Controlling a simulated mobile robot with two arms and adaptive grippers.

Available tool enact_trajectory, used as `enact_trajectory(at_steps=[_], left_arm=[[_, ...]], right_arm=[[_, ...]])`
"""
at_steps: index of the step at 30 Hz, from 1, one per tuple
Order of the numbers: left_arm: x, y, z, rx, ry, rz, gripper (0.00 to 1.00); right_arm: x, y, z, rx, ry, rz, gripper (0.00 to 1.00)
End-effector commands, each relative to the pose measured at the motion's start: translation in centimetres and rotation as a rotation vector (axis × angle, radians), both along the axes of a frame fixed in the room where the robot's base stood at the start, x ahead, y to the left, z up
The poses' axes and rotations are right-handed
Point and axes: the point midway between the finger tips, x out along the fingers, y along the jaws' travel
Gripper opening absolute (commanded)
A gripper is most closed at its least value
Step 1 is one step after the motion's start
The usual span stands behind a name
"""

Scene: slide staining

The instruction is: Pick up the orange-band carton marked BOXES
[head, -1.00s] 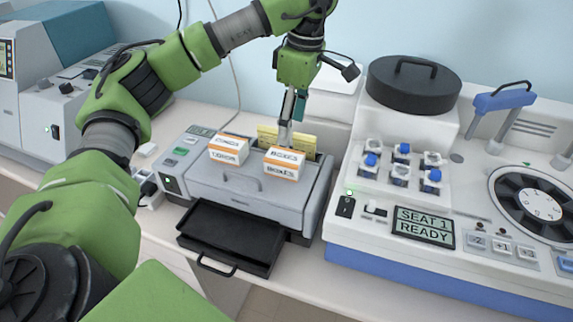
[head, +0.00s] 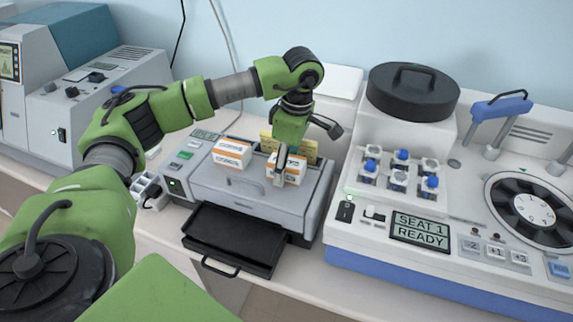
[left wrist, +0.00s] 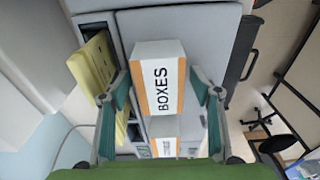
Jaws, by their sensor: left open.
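The orange-band carton (head: 297,168) stands on top of the grey printer-like machine, partly covered by my left gripper in the head view. In the left wrist view the carton (left wrist: 157,92) shows a white face with an orange band and the word BOXES. My left gripper (head: 282,180) is open at the carton. In the left wrist view its fingers (left wrist: 164,94) stand on either side of the carton; I cannot tell whether they touch it. A similar orange-band carton (head: 231,153) stands to the left; its lettering is too small to read. My right gripper is not in view.
The grey machine (head: 220,185) has an open black tray (head: 230,240) at its front. A yellow piece (head: 266,141) stands behind the cartons. At right is a white instrument (head: 350,225) with blue-capped items, and a black round lid (head: 412,95).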

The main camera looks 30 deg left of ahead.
Motion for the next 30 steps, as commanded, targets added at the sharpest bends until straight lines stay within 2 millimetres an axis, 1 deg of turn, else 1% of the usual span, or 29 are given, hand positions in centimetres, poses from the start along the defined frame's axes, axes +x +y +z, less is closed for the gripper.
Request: enact_trajectory(at_steps=[18, 27, 28, 29, 30], left_arm=[[0.03, -0.03, -0.49, -0.001, 0.000, 0.000, 0.58], [0.03, -0.03, -0.47, -0.001, 0.000, 0.000, 0.58], [0.03, -0.03, -0.47, -0.001, 0.000, 0.000, 0.52], [0.03, -0.03, -0.47, -0.001, 0.000, 0.000, 0.45], [0.03, -0.03, -0.47, -0.001, 0.000, 0.000, 0.34]], right_arm=[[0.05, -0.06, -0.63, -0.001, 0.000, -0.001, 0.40], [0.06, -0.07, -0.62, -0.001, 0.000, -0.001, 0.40], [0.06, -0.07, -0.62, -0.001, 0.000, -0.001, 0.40], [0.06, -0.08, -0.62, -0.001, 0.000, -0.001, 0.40], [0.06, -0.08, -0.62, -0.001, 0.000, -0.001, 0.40]])
